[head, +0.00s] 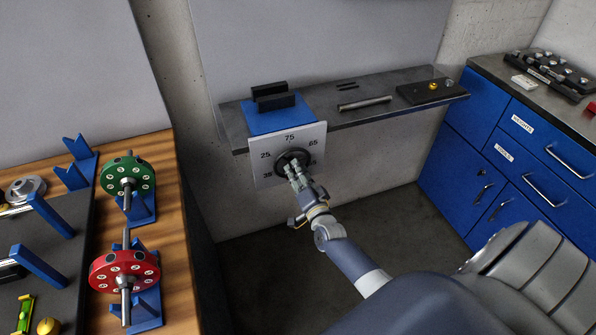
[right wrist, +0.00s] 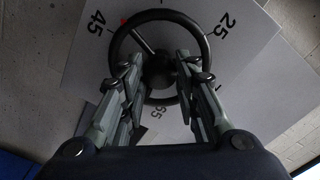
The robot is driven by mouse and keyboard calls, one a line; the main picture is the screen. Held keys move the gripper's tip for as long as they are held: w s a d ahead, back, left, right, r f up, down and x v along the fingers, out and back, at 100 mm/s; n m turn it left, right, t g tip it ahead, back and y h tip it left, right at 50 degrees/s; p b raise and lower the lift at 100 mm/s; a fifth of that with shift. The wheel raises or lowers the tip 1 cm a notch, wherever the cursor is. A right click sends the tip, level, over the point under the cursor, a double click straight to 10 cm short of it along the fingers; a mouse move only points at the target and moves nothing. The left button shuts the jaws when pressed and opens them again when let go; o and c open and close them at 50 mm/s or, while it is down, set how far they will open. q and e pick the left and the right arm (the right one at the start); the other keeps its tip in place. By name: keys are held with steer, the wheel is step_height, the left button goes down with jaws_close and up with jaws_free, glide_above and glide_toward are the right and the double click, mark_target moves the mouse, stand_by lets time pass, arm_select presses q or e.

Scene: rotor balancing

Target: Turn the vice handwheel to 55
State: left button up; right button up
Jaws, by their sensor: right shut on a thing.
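The vice handwheel (head: 290,156) is a dark ring with a hub, in front of a white dial plate (head: 266,178) on the shelf's front. In the right wrist view the fingers (right wrist: 158,72) lie either side of the hub of the handwheel (right wrist: 171,13). A red mark (right wrist: 124,20) shows at the rim beside 45. The 55 is not visible. The left gripper is not in view.
The vice's blue base (head: 280,117) with black jaws sits on the grey shelf (head: 360,121), with a metal rod (head: 364,103) to its right. A wooden bench (head: 180,240) with red and green rotors stands left. Blue drawers (head: 520,150) stand right.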

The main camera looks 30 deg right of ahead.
steer(key=shift+a+n+p, duration=0.1)
steer(key=shift+n+p, duration=0.6)
steer(key=shift+n, duration=7.2)
steer(key=o, duration=1.1)
steer(key=shift+c, duration=0.2)
steer(key=v, duration=1.2)
